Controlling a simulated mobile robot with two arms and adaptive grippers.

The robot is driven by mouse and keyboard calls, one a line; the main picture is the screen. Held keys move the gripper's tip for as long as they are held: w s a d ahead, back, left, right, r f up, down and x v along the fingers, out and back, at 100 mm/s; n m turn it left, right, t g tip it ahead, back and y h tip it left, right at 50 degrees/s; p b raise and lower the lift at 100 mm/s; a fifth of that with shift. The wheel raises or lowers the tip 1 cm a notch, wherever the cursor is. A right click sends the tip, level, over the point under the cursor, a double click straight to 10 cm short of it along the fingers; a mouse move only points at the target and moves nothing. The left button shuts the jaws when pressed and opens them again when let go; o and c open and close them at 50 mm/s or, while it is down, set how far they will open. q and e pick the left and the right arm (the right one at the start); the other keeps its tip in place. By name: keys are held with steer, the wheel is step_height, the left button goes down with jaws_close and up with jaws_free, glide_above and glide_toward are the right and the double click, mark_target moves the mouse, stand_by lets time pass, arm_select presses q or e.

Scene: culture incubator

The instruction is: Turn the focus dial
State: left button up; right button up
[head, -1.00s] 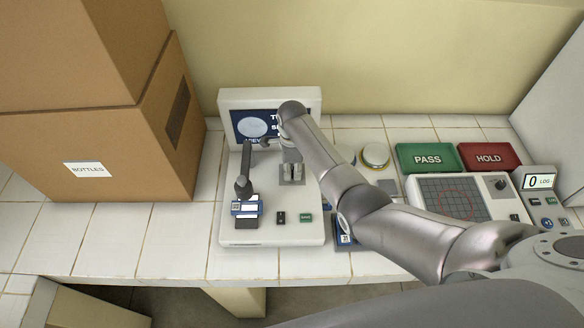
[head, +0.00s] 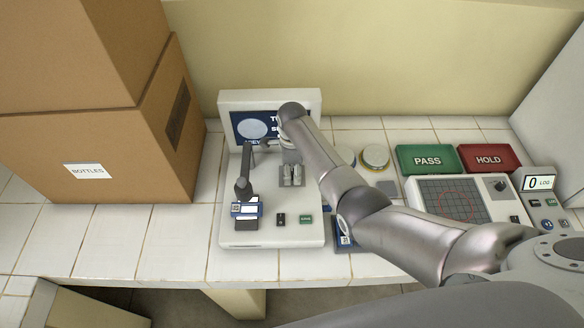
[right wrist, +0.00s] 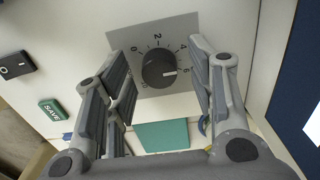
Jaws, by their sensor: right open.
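The focus dial (right wrist: 158,70) is a round black knob on a grey square plate (right wrist: 185,28) with a number scale, in the right wrist view. Its white pointer line points toward the 6. My right gripper (right wrist: 157,55) is open, with its fingers on either side of the dial in that view. I cannot tell whether they touch it. In the head view my right gripper (head: 292,175) points down over the white microscope device (head: 265,233) and hides the dial. My left gripper is not in view.
The device's screen (head: 252,128) stands behind the gripper. A green SAVE button (right wrist: 52,109) and a black switch (right wrist: 15,66) are near the dial. Stacked cardboard boxes (head: 95,140) stand left. Green PASS (head: 428,158) and red HOLD (head: 489,158) blocks lie right.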

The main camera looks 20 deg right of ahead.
mark_target(292, 172)
steer(key=shift+r, duration=0.1)
step_height(292, 172, up, 12)
stand_by(0.5)
stand_by(0.4)
